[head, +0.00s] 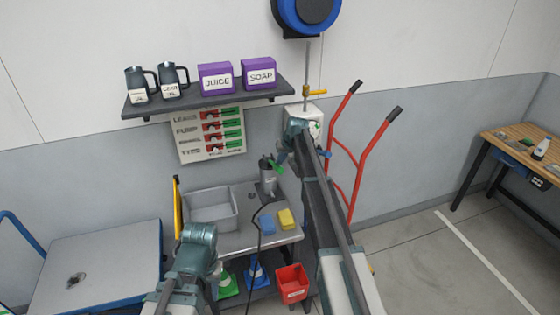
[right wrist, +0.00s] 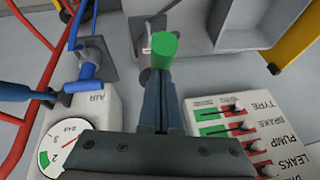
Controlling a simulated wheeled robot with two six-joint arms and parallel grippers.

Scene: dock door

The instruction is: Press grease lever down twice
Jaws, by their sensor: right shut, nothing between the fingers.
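The grease pump (head: 268,181) is a grey cylinder standing at the back of the metal bench. Its lever has a green grip (head: 275,166), which also shows in the right wrist view (right wrist: 164,46). My right gripper (head: 281,159) comes in from the upper right, its fingertips close to the green grip. In the right wrist view its fingers (right wrist: 157,82) are shut and empty, pointing at the grip; I cannot tell whether they touch it. The grip covers part of the pump there. My left gripper (head: 198,240) is low over the bench's front; its fingers cannot be made out.
The bench (head: 226,242) has a grey basin (head: 212,212), a blue sponge (head: 267,223) and a yellow sponge (head: 286,218). The air box with gauge (right wrist: 65,140) and the switch panel (right wrist: 235,125) flank my right gripper. A red hand truck (head: 355,150) leans nearby.

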